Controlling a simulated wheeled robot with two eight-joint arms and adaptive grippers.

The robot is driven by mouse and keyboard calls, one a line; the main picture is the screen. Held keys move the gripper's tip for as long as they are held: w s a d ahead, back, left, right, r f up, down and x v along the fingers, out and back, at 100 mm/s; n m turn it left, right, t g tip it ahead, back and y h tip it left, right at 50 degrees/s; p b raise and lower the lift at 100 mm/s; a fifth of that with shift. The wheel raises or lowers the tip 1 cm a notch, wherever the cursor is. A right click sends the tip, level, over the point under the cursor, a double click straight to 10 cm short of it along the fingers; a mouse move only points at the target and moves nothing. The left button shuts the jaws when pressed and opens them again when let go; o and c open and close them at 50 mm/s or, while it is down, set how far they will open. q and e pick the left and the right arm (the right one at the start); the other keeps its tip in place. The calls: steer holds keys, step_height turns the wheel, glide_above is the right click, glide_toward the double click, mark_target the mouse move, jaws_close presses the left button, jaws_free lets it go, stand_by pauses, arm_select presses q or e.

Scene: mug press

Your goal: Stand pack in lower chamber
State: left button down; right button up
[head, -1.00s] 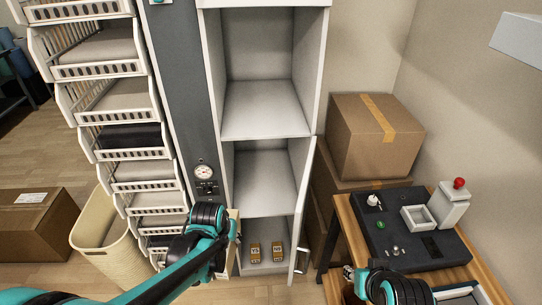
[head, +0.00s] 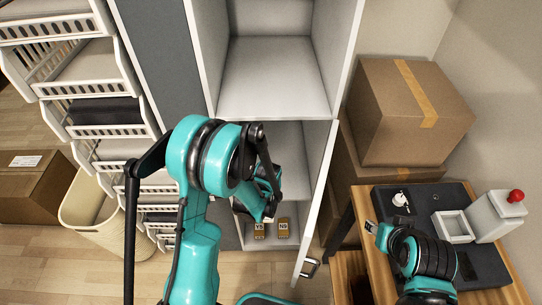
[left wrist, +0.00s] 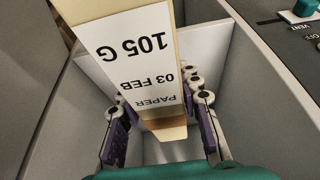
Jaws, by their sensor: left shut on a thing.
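My own arm hides most of the held pack there. Two small brown packs, one (head: 259,230) and another (head: 283,227), stand on the chamber floor close below the gripper. My right gripper (head: 371,229) is over the side table; its fingers are too small to judge.
The lower chamber's door (head: 318,205) stands open on the right. An empty upper chamber (head: 275,80) is above. Cardboard boxes (head: 400,120) and a wooden table (head: 490,290) with a black device are right.

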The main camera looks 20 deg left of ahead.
arm_select(q)
steer(key=w+a+b, duration=0.2)
steer(key=w+a, duration=0.1)
steer(key=w, duration=0.6)
steer(key=w+a+b, duration=0.2)
steer(key=w, duration=0.7)
steer(key=f+b, duration=0.1)
steer(key=f, duration=0.1)
steer(key=f+b, duration=0.1)
steer(key=f, duration=0.1)
steer(key=f+b, duration=0.1)
steer(key=f, duration=0.2)
steer(key=shift+w+a, duration=0.2)
steer(key=shift+w, duration=0.15)
steer(key=shift+w+f+b, duration=0.2)
steer(key=shift+f+b, duration=0.05)
steer(key=shift+b, duration=0.25)
steer(key=shift+r, duration=0.2)
steer(key=shift+f, duration=0.1)
steer(key=c, duration=1.1)
jaws_free()
steer(key=shift+o, duration=0.2)
